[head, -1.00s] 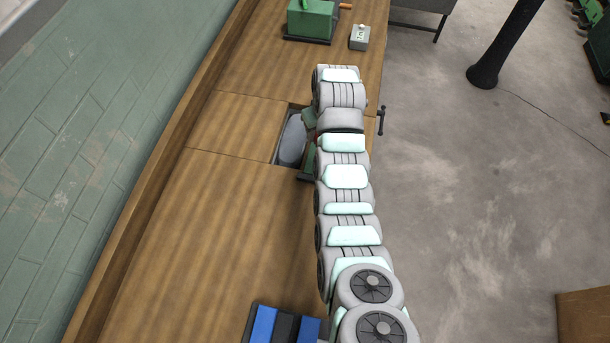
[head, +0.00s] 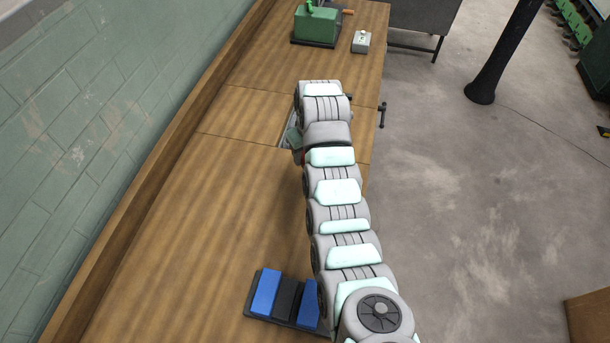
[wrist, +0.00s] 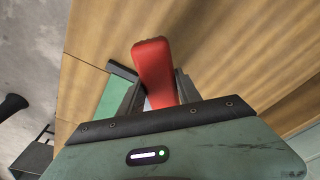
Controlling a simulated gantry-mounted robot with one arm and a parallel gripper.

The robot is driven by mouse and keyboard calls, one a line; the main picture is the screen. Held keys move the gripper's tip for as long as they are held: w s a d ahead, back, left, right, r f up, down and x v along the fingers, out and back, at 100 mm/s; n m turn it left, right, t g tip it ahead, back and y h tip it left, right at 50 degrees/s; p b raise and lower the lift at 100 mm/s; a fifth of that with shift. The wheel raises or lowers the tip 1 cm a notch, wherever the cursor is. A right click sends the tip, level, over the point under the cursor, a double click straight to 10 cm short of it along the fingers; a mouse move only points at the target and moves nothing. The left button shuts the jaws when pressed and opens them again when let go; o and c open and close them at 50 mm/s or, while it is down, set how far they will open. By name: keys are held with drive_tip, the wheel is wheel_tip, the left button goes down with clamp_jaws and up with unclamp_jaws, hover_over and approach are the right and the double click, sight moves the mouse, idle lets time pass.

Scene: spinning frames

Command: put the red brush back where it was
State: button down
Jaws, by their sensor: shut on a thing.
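The red brush (wrist: 153,62) shows in the wrist view between the two dark fingers of my gripper (wrist: 158,92). My gripper is shut on it, and its rounded red end sticks out past the fingertips over the wooden bench. Only a bit of the green gripper body (head: 294,139) shows there, above a recess in the bench top that is mostly covered.
A dark base with blue blocks (head: 265,293) and a black part between them stands at the bench's near end. A green machine (head: 316,25) and a small grey box (head: 361,42) stand at the far end.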

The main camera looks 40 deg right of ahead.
wheel_tip(320, 180, down, 10)
drive_tip(key=shift+f, duration=0.1)
idle(0.4)
drive_tip(key=shift+f, duration=0.1)
drive_tip(key=c, duration=0.8)
unclamp_jaws()
drive_tip(key=shift+c, duration=0.2)
drive_tip(key=shift+r, duration=0.6)
drive_tip(key=r, duration=0.3)
drive_tip(key=s+r, duration=0.1)
drive_tip(key=r, duration=0.7)
drive_tip(key=shift+s+a, duration=0.2)
drive_tip(key=shift+s, duration=0.15)
